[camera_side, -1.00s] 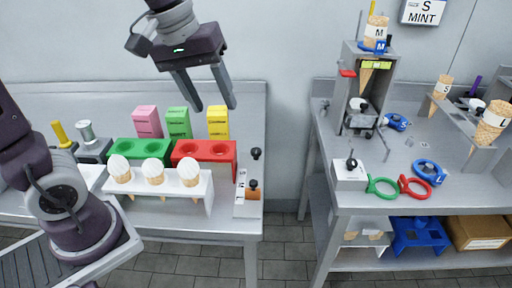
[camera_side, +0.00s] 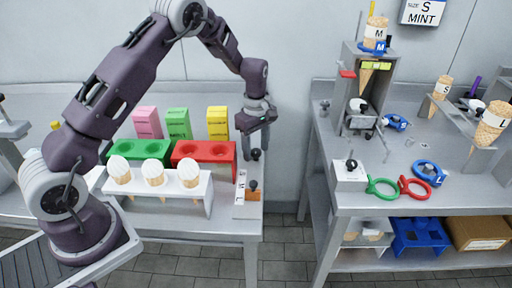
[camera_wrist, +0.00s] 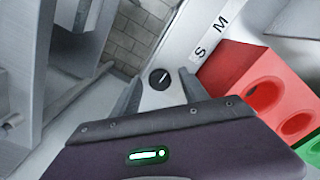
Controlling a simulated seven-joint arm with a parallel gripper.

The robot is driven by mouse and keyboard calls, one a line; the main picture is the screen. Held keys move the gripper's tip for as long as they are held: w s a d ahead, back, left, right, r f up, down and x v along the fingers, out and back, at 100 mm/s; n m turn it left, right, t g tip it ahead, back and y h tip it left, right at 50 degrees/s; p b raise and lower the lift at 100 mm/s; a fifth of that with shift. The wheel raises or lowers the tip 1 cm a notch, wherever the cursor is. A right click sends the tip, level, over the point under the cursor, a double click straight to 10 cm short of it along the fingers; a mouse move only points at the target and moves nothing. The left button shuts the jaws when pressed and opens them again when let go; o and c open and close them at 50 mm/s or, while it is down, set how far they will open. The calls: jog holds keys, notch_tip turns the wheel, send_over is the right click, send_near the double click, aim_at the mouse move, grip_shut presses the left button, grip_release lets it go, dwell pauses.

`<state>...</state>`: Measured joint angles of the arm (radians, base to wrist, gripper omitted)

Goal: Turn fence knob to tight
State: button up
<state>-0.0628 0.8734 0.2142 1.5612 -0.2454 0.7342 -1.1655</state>
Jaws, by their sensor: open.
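A small black round knob (camera_side: 256,154) stands at the back right end of the left bench, beside a white strip lettered S and M. In the wrist view the knob (camera_wrist: 158,78) shows a pale pointer line slanting up and to the right. My gripper (camera_side: 257,151) points down over this knob, fingers apart. In the wrist view its fingertips (camera_wrist: 159,88) lie on either side of the knob, with gaps visible; I see no contact. A second black knob (camera_side: 253,184) sits on an orange-brown block nearer the bench's front. I see no "tight" marking.
A red holder (camera_side: 228,150) stands close to the left of my gripper, with a green holder (camera_side: 117,152) beyond it. A white rack (camera_side: 152,190) holds several topped cones in front. A gap separates this bench from the right bench (camera_side: 400,152).

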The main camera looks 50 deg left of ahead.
grip_shut()
jog(key=shift+m, duration=0.4)
jog(key=m, duration=0.4)
jog(key=shift+m, duration=0.3)
jog(key=m, duration=1.1)
jog(key=shift+r+m, duration=0.1)
jog(key=shift+m, duration=0.3)
jog(key=m, duration=0.5)
jog(key=shift+m, duration=0.4)
